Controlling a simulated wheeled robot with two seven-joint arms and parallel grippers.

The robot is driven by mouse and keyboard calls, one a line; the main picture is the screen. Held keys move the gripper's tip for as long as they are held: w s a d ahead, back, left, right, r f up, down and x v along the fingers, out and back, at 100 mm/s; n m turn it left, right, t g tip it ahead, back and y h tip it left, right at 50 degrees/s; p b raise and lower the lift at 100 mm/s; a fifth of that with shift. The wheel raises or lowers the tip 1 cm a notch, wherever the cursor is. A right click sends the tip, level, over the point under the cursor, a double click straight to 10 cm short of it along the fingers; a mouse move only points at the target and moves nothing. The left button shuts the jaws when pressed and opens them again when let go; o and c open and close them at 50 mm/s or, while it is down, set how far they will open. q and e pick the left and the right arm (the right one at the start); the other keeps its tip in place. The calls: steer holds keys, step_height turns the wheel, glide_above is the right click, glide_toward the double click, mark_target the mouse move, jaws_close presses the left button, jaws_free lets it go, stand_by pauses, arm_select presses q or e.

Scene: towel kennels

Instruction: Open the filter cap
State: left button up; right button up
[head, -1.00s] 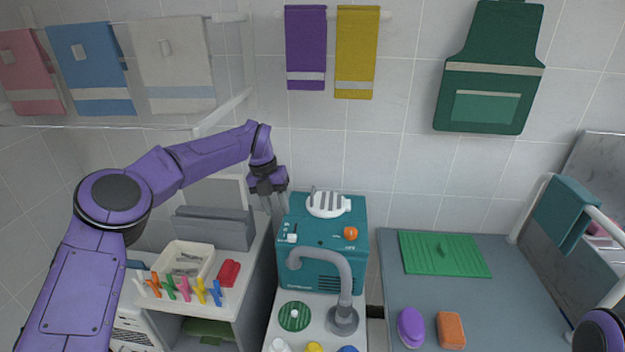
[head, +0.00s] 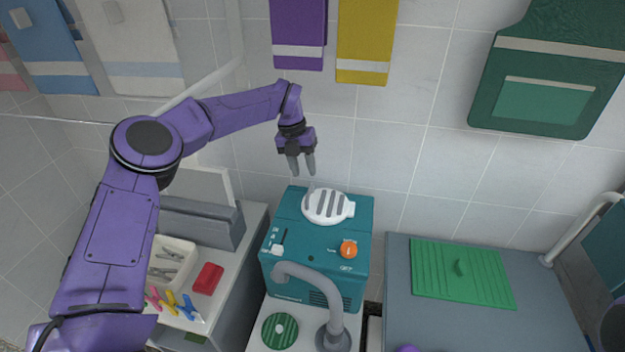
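The filter cap (head: 328,206) looks to be the white round slotted cover with a small tab on its right side. It lies on top of the teal machine (head: 315,247). The cap appears seated flat on the machine. My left gripper (head: 301,168) hangs above and slightly left of the cap, fingers pointing down. Its two fingers are a little apart with nothing between them, and they do not appear to touch the cap. My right gripper is not in view.
A grey hose (head: 315,285) arches in front of the machine. An orange knob (head: 348,249) and a slider are on its front top. A green ribbed mat (head: 462,272) lies on the grey table to the right. Purple (head: 299,30) and yellow (head: 366,40) towels hang above.

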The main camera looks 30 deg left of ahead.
mark_target(309, 191)
arm_select(q)
steer(key=f, duration=0.2)
steer(key=f+p, duration=0.1)
steer(key=d+f, duration=0.1)
steer(key=f, duration=0.1)
steer(key=shift+f+p, duration=0.3)
steer(key=shift+p, duration=0.1)
steer(key=shift+f, duration=0.5)
steer(key=shift+r, duration=0.1)
jaws_close()
stand_by(0.4)
